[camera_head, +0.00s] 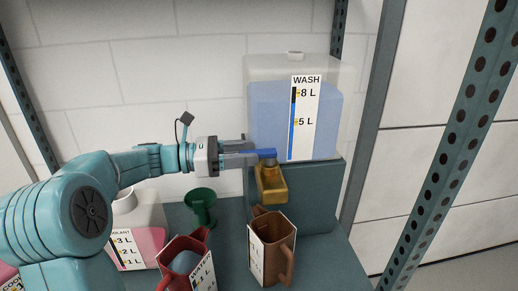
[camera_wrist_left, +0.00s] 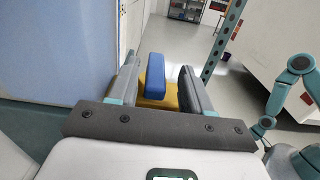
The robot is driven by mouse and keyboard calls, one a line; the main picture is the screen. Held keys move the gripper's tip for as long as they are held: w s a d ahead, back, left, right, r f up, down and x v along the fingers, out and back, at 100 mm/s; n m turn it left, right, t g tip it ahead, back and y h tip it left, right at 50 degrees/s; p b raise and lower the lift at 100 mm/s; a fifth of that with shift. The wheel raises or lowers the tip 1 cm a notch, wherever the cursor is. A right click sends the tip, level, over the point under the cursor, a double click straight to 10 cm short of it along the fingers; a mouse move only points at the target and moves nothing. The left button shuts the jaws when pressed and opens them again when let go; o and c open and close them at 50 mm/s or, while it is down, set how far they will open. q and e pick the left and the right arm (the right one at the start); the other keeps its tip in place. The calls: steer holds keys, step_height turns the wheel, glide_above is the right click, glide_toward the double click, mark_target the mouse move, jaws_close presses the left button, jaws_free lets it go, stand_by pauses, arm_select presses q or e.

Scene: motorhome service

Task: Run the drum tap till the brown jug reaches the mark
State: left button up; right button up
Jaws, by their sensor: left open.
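The wash drum (camera_head: 262,70) is translucent, holds blue liquid to about its 8 L mark, and stands on a dark green block. Its yellow tap (camera_head: 271,185) has a blue lever (camera_head: 266,153). My left gripper (camera_head: 254,154) is open at the lever. In the left wrist view the blue lever (camera_wrist_left: 155,78) stands between the gripper's two fingers (camera_wrist_left: 156,90), with gaps at both sides. The brown jug (camera_head: 285,229) stands upright below the tap, with a scale label on its side. Its level and mark cannot be read. No stream shows. My right gripper is not seen.
A red jug (camera_head: 172,253) with a scale label stands left of the brown jug. A green funnel (camera_head: 201,203) and a coolant container (camera_head: 143,218) with pink liquid are behind it. Perforated metal posts (camera_head: 445,150) frame the shelf.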

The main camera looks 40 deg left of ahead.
mark_target(260, 151)
arm_select(q)
steer(key=x, duration=0.3)
steer(key=shift+w+f, duration=0.1)
steer(key=shift+w, duration=0.3)
steer(key=shift+s, duration=0.1)
steer(key=shift+c, duration=0.3)
jaws_close()
